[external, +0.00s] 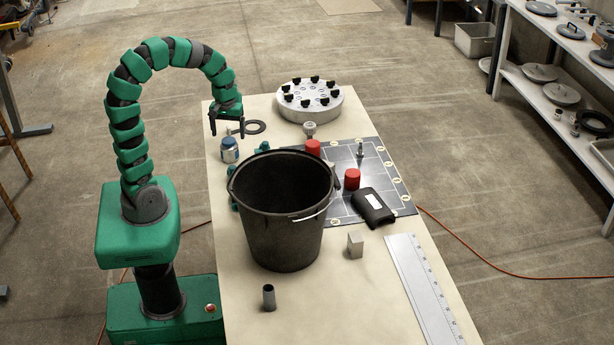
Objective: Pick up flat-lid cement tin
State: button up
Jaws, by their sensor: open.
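The exact gap between fingers and tin cannot be told from this view.
A large black bucket (283,222) stands close in front of the tin. A black ring (255,128) lies right of my gripper. Green parts (264,147) sit between tin and bucket, partly hidden. A round flange with black knobs (310,103) and red caps (352,178) are farther right.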

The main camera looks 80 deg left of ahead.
aim_at(229, 139)
jog(key=shift+a+f+b, duration=0.1)
jog(key=shift+f+b, duration=0.85)
jog(key=shift+f, duration=2.55)
jog(key=c, duration=1.3)
jog(key=shift+r, duration=0.1)
jog(key=shift+r+p, duration=0.7)
jog(key=shift+r, duration=1)
jog(key=shift+s+d+r, duration=0.25)
jog(key=shift+s+d, duration=0.85)
jog(key=shift+s, duration=1.35)
jog(key=shift+s+d+r, duration=0.2)
jog(key=shift+s+d, duration=0.95)
jog(key=shift+s, duration=1.25)
jog(key=shift+s+d+r, duration=0.25)
jog(key=shift+s+d, duration=0.85)
jog(key=shift+s, duration=1.35)
